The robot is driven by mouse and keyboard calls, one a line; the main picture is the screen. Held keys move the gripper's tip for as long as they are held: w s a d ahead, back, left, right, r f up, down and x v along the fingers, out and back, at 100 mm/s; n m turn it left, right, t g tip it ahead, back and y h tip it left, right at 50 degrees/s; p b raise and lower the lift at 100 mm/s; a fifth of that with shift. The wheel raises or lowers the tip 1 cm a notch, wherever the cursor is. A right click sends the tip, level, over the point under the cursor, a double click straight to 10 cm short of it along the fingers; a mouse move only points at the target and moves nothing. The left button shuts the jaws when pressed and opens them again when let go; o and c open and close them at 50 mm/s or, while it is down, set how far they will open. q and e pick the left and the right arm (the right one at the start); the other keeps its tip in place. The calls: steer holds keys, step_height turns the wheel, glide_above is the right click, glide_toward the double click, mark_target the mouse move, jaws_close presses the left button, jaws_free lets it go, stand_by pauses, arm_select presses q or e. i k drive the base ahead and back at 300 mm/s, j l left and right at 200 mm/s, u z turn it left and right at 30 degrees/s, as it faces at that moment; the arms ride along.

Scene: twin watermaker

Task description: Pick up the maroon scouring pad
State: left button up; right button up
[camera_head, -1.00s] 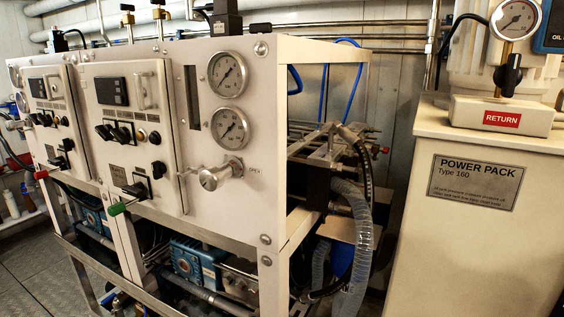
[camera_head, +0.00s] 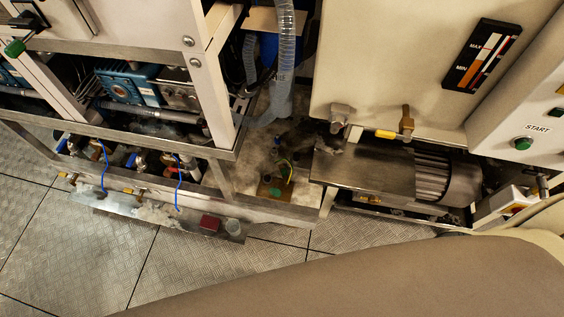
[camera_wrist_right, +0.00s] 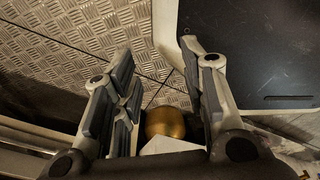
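A small maroon block, which looks like the scouring pad (camera_head: 210,222), lies on a narrow metal ledge (camera_head: 130,207) low at the front of the watermaker frame. A small pale, cup-like item (camera_head: 233,227) stands just to its right. My right gripper (camera_wrist_right: 157,75) shows in the right wrist view with its fingers spread apart over the floor. A rounded gold object (camera_wrist_right: 165,122) shows low between the fingers; I cannot tell what it is. The pad is not in the wrist view. My left gripper is in neither view.
The watermaker frame (camera_head: 215,95) with pumps and blue hoses stands behind the ledge. To the right are a motor (camera_head: 440,180), brass-coloured valves (camera_head: 406,122) and a cabinet with a green START button (camera_head: 523,143). The patterned metal floor (camera_head: 70,265) in front of the ledge is clear.

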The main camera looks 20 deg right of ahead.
mark_target(207, 222)
steer(key=k+j+u, duration=0.1)
steer(key=k+j, duration=0.6)
steer(key=j, duration=0.15)
steer(key=k+j, duration=0.35)
steer(key=k, duration=0.2)
